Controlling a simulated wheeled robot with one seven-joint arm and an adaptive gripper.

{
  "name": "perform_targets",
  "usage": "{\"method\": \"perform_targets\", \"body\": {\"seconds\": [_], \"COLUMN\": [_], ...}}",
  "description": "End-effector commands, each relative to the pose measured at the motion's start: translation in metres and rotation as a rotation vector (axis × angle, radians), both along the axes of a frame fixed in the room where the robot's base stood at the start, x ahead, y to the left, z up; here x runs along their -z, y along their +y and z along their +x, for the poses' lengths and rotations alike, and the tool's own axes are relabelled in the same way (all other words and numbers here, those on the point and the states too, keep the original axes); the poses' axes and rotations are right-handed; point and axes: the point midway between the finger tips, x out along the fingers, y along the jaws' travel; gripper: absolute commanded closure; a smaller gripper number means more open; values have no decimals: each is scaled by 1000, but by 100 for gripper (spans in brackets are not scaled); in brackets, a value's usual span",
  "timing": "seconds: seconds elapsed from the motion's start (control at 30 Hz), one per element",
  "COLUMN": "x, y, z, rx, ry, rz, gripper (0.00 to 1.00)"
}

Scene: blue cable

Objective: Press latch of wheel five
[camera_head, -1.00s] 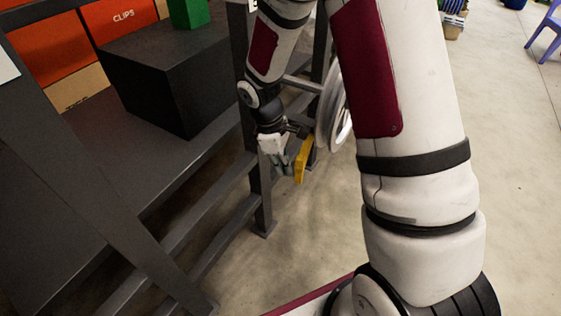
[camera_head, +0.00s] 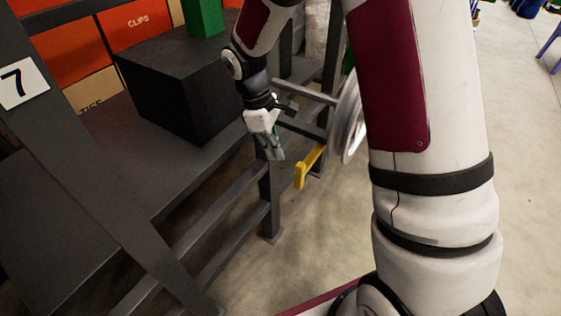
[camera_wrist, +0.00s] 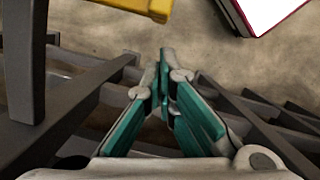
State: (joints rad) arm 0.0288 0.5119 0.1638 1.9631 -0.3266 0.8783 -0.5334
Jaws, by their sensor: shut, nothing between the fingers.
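The yellow latch (camera_head: 309,168) sticks out at a slant from the rack beside a pale wheel (camera_head: 350,118), which my arm partly covers. No number shows on this wheel. My gripper (camera_head: 275,156) points down just left of the latch, with a small gap between them in the head view. In the wrist view the teal-padded fingers (camera_wrist: 165,62) meet at their tips and hold nothing. The yellow latch also shows at the top edge of the wrist view (camera_wrist: 140,8), cut off by the frame and apart from the fingertips.
Dark rack rails (camera_head: 222,212) run below and left of my gripper. A black box (camera_head: 175,90) with a green block (camera_head: 203,17) stands on the shelf. A "7" label (camera_head: 22,84) is on the left post. Open concrete floor lies below and right.

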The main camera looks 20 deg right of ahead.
Motion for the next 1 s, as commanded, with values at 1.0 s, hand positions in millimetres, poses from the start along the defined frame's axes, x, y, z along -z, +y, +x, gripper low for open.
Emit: {"method": "perform_targets", "body": {"seconds": [1.0], "x": [-14], "y": [4], "z": [45], "rx": [224], "ry": [-3], "rz": [0], "gripper": [100]}}
